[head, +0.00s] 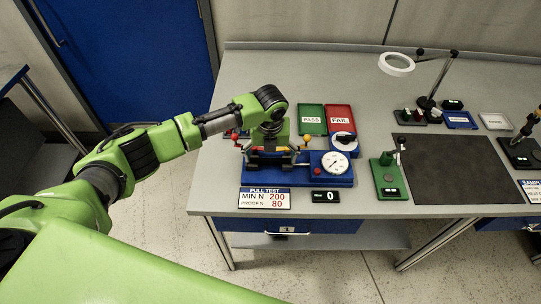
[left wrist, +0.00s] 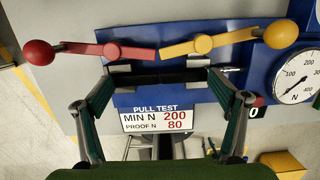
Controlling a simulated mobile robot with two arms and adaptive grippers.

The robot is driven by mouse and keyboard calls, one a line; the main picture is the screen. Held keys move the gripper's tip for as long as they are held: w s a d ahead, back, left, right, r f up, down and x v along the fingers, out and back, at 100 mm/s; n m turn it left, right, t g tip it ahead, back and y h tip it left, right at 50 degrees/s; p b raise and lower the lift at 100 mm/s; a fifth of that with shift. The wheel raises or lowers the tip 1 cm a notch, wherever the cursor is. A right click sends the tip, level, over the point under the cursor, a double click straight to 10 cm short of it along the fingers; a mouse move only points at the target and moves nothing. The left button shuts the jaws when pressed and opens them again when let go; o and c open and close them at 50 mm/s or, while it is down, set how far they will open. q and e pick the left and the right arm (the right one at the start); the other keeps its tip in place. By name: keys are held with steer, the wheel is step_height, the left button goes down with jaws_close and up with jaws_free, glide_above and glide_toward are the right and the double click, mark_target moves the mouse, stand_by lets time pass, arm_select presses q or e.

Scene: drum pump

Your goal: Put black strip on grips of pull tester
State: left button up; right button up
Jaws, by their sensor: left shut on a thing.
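The pull tester (head: 340,181) is a blue base with a round dial (head: 336,162) at its right. In the left wrist view, it has a red lever (left wrist: 88,49), a yellow lever (left wrist: 200,45) and grey metal grips (left wrist: 118,68). The black strip (left wrist: 160,79) lies level across, just below the levers. My left gripper (left wrist: 160,84) is over the tester, its fingers far apart and shut on the strip, one near each end. Whether the strip rests in the grips or just above them I cannot tell. In the head view my arm partly hides the tester. My right gripper is out of view.
A green PASS tray (head: 312,119) and a red FAIL tray (head: 339,117) stand behind the tester. A PULL TEST sign (head: 265,198) and a display reading 0 (head: 325,197) stand in front. A green device (head: 388,177) and dark mat (head: 455,168) lie to the right.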

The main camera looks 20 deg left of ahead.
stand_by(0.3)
arm_select(q)
steer(key=o, duration=1)
steer(key=shift+r, duration=0.15)
step_height(320, 180, up, 8)
steer(key=p, duration=0.7)
steer(key=shift+p, duration=0.3)
